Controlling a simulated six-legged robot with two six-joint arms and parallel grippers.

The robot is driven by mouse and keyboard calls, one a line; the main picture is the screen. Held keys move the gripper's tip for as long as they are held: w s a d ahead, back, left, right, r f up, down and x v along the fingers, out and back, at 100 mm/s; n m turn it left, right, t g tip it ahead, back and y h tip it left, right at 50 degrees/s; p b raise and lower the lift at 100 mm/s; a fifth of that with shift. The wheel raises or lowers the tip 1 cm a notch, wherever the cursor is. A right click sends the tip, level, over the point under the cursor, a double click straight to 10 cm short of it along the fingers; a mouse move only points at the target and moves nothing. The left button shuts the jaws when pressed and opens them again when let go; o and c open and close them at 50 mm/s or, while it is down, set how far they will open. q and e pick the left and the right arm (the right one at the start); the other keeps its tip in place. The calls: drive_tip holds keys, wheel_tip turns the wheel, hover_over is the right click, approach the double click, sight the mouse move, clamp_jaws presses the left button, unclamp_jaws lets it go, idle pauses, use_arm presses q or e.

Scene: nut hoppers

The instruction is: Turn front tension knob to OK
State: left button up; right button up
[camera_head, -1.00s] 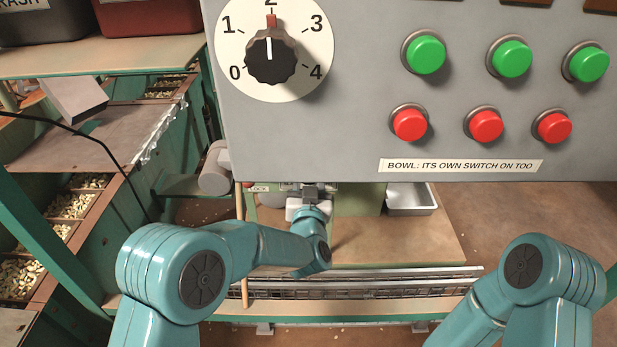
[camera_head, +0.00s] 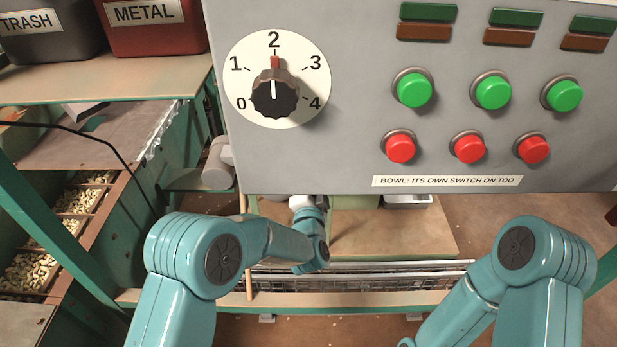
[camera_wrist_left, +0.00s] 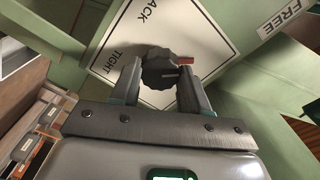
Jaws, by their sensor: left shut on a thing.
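The tension knob (camera_wrist_left: 160,72) is dark and ribbed, with a red mark pointing right in the left wrist view. It sits on a white plate (camera_wrist_left: 125,45) printed "TIGHT" and a partly hidden word ending in "ACK"; an OK mark is not readable. My left gripper (camera_wrist_left: 161,82) has one finger on each side of the knob and is shut on it. In the head view my left arm reaches under the grey panel, which hides that gripper and the knob. My right arm shows at the lower right, but its gripper is outside the view.
The grey control panel (camera_head: 345,150) hangs close above my left wrist, with a numbered dial (camera_head: 273,97) and green and red buttons. A "FREE" label (camera_wrist_left: 278,19) shows in the wrist view. Nut hoppers (camera_head: 75,200) stand left. A metal rail (camera_head: 380,282) crosses below.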

use_arm(q)
drive_tip(key=m+p, duration=0.3)
drive_tip(key=m, duration=0.5)
drive_tip(key=shift+m, duration=0.3)
idle(0.3)
drive_tip(key=o, duration=1.1)
drive_tip(key=shift+c, duration=0.2)
drive_tip(key=s+p, duration=0.3)
drive_tip(key=s, duration=1.3)
drive_tip(key=shift+s, duration=0.15)
